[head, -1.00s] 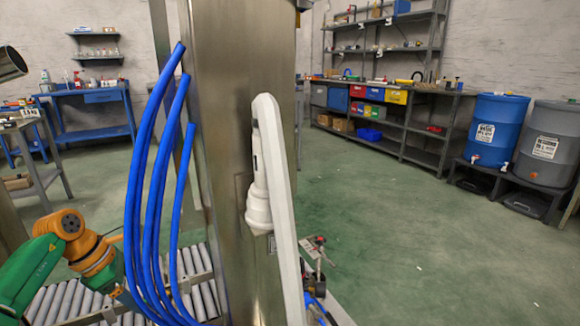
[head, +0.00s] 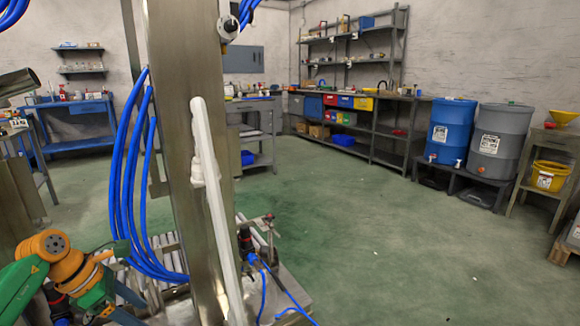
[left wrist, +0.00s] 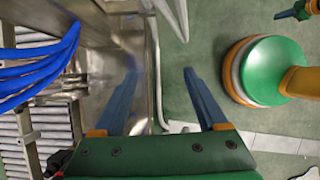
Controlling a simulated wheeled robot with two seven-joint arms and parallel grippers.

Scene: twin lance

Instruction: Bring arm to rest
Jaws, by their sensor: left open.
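My left arm (head: 62,262), green and orange, comes in at the lower left of the head view, beside the roller conveyor and the blue hoses. In the left wrist view my left gripper (left wrist: 160,75) is open. Its two blue fingers are well apart, with nothing held between them. Behind the fingers show a metal surface and green floor.
A tall metal column (head: 185,130) with a white guard bar (head: 215,200) stands close in front. Blue hoses (head: 125,175) hang at its left, above conveyor rollers (head: 165,250). Open green floor (head: 380,230) lies to the right. Blue barrel (head: 450,130) and grey barrel (head: 497,140) stand farther back.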

